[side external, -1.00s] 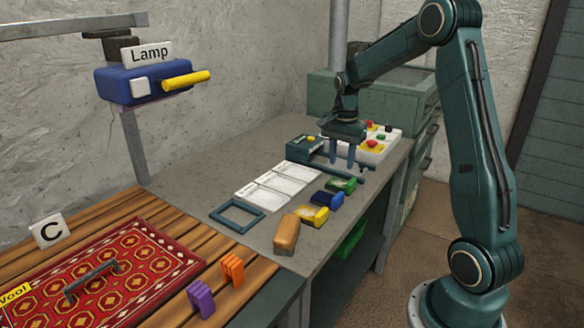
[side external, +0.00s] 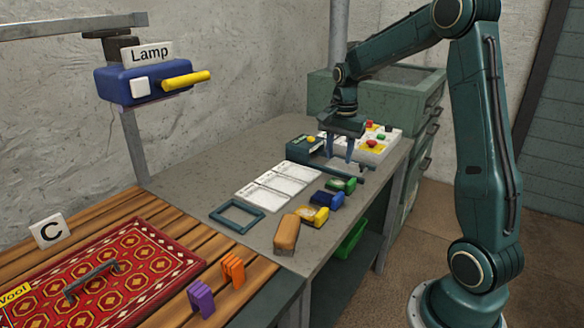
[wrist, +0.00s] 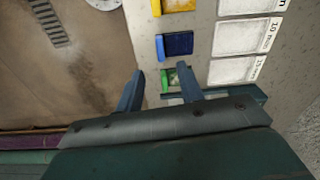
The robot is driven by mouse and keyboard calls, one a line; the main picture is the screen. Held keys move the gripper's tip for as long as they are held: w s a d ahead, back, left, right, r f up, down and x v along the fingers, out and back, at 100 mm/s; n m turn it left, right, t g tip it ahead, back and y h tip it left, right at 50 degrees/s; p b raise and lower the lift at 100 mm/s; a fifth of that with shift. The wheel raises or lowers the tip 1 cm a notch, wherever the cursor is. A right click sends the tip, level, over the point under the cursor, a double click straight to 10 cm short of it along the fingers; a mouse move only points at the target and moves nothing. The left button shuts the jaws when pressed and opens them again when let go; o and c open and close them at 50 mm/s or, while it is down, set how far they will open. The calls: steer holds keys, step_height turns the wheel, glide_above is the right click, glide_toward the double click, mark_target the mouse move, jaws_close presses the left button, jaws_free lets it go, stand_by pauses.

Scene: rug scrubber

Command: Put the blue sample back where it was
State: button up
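The blue sample (side external: 327,200) lies on the grey bench in a row between a yellow sample (side external: 311,215) and a green sample (side external: 341,184). In the wrist view the blue sample (wrist: 178,44) is beyond my fingertips and apart from them, with the green sample (wrist: 168,77) close by the fingertips and partly hidden. My gripper (side external: 340,158) is open and empty, pointing down above the bench behind the green sample. Its two spread fingers (wrist: 160,71) also show in the wrist view.
White time cards (side external: 278,179) lie left of the samples. A dark green device (side external: 304,149) with a bar and a white button panel (side external: 372,146) are near my gripper. A brush (side external: 287,235) and an empty frame (side external: 237,216) lie nearer, by the slatted table with the rug (side external: 150,262).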

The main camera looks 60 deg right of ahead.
steer(key=s+a+r+n+t, duration=0.1)
steer(key=s+a+r+n, duration=0.25)
steer(key=a+r, duration=0.35)
steer(key=s+a+r+n+t, duration=0.1)
steer(key=s+a+n+t, duration=0.3)
steer(key=s+a+n, duration=0.9)
steer(key=shift+s+a+r, duration=0.4)
steer(key=shift+s+a, duration=0.7)
steer(key=shift+a, duration=0.15)
